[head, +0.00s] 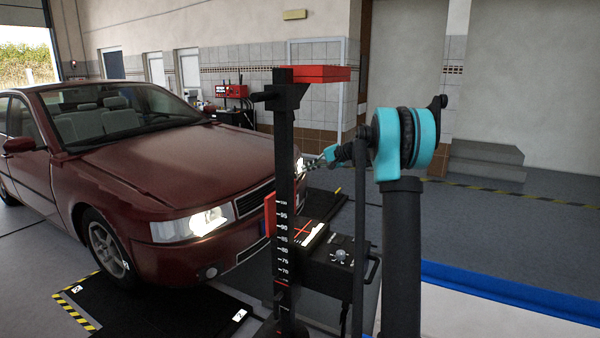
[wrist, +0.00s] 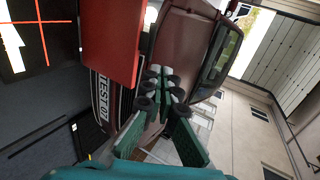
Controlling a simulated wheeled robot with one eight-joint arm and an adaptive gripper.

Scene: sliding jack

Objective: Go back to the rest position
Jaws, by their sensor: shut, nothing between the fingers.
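My gripper (head: 322,161) is shut and empty, partly hidden by my arm and the black post in the head view. In the wrist view its fingers (wrist: 163,84) come together in front of the car, beside a red block (wrist: 112,45). The black upright post (head: 284,185) with a number scale stands left of my arm in the head view. It carries a red block (head: 322,73) on top. I cannot tell whether the gripper touches anything.
A dark red car (head: 165,160) with its headlight lit stands at the left; its "TEST 01" plate (wrist: 102,110) shows in the wrist view. A black box (head: 335,262) stands beside the post. A grey step (head: 485,160) is by the back wall. The floor at right is open.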

